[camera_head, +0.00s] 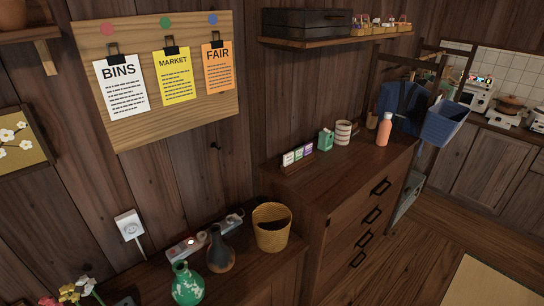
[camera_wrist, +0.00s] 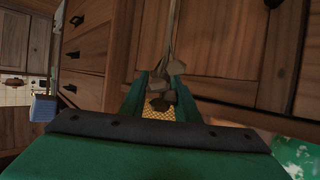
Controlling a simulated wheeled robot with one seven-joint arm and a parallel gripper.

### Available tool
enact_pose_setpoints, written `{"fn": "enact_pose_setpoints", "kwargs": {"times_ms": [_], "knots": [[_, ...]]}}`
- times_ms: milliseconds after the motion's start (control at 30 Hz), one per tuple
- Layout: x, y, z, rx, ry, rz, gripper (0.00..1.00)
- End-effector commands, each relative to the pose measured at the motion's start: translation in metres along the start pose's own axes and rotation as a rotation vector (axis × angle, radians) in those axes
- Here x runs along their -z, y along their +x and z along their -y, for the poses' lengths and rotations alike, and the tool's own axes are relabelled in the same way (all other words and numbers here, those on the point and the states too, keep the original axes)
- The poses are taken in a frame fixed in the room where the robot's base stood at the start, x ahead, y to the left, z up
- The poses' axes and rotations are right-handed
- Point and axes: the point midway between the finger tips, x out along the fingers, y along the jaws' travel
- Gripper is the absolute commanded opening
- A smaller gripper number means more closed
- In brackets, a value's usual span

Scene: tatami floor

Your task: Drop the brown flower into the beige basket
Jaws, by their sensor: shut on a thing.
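The beige basket (camera_head: 272,230), woven and open at the top, stands upright on the low cabinet in the head view. My gripper (camera_wrist: 160,84) shows in the wrist view, its green fingers shut on the brown flower (camera_wrist: 160,101). The flower's brown petals lie between the fingers, and a thin stem runs up past the fingertips. A patch of yellow-beige weave, which looks like the basket (camera_wrist: 157,113), shows behind the petals. How high the flower is above it I cannot tell. My gripper is not in the head view.
A dark vase (camera_head: 220,253) and a green-white vase (camera_head: 187,284) stand left of the basket, near a power strip (camera_head: 187,246). Colourful flowers (camera_head: 70,292) are at the lower left. A taller drawer cabinet (camera_head: 345,225) rises to the right. A blue bin (camera_head: 440,124) hangs beyond.

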Motion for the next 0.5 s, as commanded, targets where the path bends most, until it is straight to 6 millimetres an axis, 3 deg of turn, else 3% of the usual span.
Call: {"fn": "enact_pose_setpoints", "kwargs": {"times_ms": [33,200,500], "knots": [[-0.017,-0.009,0.008,0.011,-0.004,0.005,0.08],[-0.046,-0.025,0.022,0.031,-0.013,0.001,0.08],[-0.053,-0.03,0.026,0.036,-0.015,-0.002,0.08]]}}
